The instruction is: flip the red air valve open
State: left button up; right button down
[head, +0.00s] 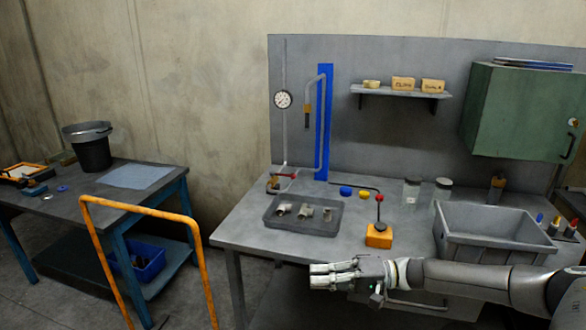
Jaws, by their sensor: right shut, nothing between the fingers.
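The red air valve handle (287,175) is small and sits low on the grey pipe at the back left of the grey workbench (235,232). A round pressure gauge (282,99) is on the same pipe above it. The handle looks roughly level, but it is too small to tell its exact setting. My right gripper (318,276) reaches in from the right at the bench's front edge, pointing left. Its fingers are shut and empty. It is in front of the valve and well apart from it. My left gripper is not in view.
A dark tray (270,222) with metal parts lies in front of the valve. An orange block (379,236) with a red-knobbed lever stands right of it. A grey bin (470,253) is at the right. An orange rail (150,211) stands left of the bench.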

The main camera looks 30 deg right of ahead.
aim_at(292, 176)
jog(key=i+l, duration=1.55)
jog(key=l, duration=0.15)
